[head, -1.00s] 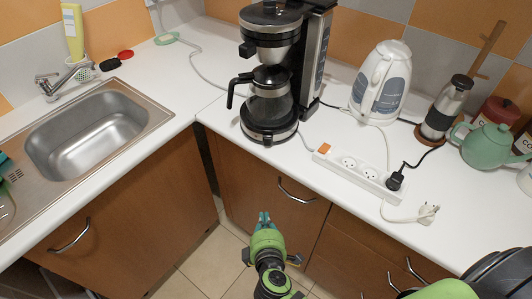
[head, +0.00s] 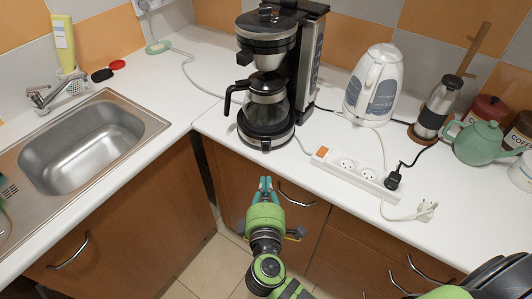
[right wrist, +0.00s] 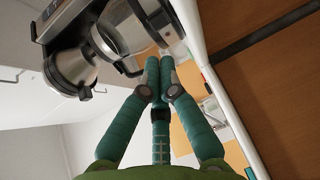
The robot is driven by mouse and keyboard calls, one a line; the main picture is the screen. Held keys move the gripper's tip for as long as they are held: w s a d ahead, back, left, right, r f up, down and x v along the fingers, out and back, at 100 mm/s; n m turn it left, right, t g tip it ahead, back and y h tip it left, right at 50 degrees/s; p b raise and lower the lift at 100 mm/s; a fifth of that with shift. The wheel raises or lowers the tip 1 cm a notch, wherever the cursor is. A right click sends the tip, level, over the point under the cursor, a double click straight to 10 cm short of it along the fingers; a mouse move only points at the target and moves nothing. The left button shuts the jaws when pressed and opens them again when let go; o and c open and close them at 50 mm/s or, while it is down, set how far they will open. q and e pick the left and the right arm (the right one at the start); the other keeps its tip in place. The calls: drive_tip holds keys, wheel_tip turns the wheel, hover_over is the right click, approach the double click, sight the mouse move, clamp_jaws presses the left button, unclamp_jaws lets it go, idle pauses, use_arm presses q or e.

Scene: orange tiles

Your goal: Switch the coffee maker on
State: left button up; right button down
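The coffee maker (head: 267,36) stands upright on the white counter, black and silver, with its glass carafe (head: 267,95) on the base plate. It shows at a slant in the upper left of the right wrist view (right wrist: 75,72). I cannot make out its switch. My right gripper (head: 265,181) is in front of the cabinet, near the counter's front edge and below the coffee maker, touching nothing visible. In the right wrist view its teal fingers (right wrist: 159,66) are drawn together with nothing between them. My left gripper is not in view.
A white power strip (head: 352,173) with an orange switch and a loose plug (head: 427,211) lie right of the coffee maker. Behind are a white kettle (head: 376,85), a grinder (head: 437,107) and a green teapot (head: 479,143). A sink (head: 85,145) is left.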

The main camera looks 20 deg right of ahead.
sight(266, 149)
drive_tip(key=p+x, duration=0.2)
drive_tip(key=x, duration=0.9)
drive_tip(key=shift+p, duration=0.35)
drive_tip(key=shift+f, duration=0.1)
